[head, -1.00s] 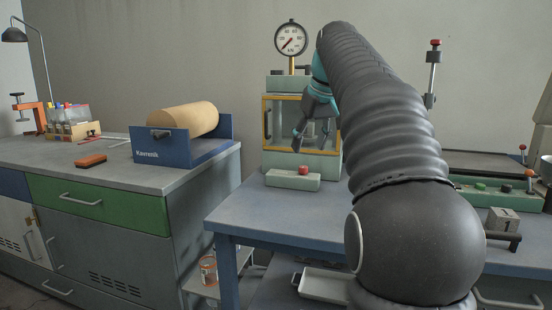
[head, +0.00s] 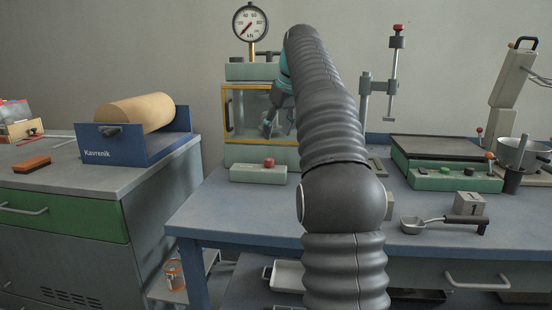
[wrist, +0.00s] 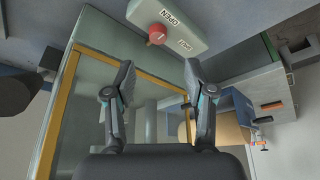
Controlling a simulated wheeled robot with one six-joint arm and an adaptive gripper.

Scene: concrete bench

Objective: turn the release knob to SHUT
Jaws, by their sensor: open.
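The release knob is a red round knob (wrist: 157,33) on a pale green box (wrist: 195,25) with OPEN and SHUT labels in the wrist view. Which label it is set to is not clear. In the head view the knob (head: 269,162) sits on top of the box (head: 245,173), at the front of a press with a yellow-framed window (head: 240,112). My gripper (wrist: 159,72) is open and empty, its fingertips apart on either side below the knob in the wrist picture, not touching it. In the head view my gripper (head: 275,130) hangs before the window, above the box, partly hidden by my arm.
A round gauge (head: 250,22) stands on the press. A blue roller unit (head: 118,145) is on the left bench.

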